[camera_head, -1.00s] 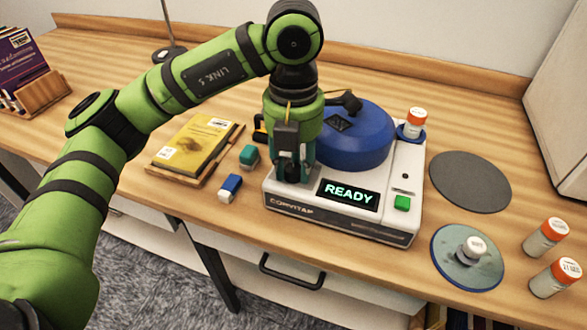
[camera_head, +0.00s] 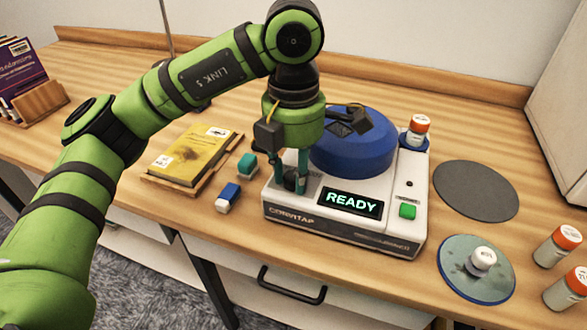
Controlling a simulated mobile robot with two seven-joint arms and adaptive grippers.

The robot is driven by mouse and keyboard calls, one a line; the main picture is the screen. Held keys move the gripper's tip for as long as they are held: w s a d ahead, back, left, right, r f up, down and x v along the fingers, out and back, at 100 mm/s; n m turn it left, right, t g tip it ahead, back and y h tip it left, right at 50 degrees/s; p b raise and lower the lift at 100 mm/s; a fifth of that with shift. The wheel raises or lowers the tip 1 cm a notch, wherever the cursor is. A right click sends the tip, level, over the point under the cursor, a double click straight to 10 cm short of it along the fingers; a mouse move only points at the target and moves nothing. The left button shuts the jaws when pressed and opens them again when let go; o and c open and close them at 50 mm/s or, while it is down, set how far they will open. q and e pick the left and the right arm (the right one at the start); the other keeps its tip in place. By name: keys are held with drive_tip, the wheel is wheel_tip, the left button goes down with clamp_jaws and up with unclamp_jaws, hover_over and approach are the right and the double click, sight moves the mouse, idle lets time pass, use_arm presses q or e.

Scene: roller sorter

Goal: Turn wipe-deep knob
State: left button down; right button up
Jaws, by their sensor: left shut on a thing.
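The white machine (camera_head: 385,232) stands on the wooden desk with a blue round lid on top and a lit display (camera_head: 349,199) reading READY. A dark knob (camera_head: 291,180) is on its front left, left of the display. My left gripper (camera_head: 290,184) points straight down from above, its two fingers shut around the knob, which they partly hide. The knob's marking cannot be read. My right gripper is not in view.
A green button (camera_head: 407,211) is right of the display. An orange-capped bottle (camera_head: 418,130) stands at the machine's back right. Two small blocks and a yellow book (camera_head: 193,152) lie left. A grey disc (camera_head: 476,190), a blue-rimmed dish (camera_head: 476,262) and more bottles are right.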

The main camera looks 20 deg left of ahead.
sight(294, 176)
use_arm(q)
drive_tip(key=c, duration=0.9)
unclamp_jaws()
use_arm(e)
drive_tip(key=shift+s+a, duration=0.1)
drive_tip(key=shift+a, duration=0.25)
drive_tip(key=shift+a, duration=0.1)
use_arm(q)
wheel_tip(294, 176, up, 12)
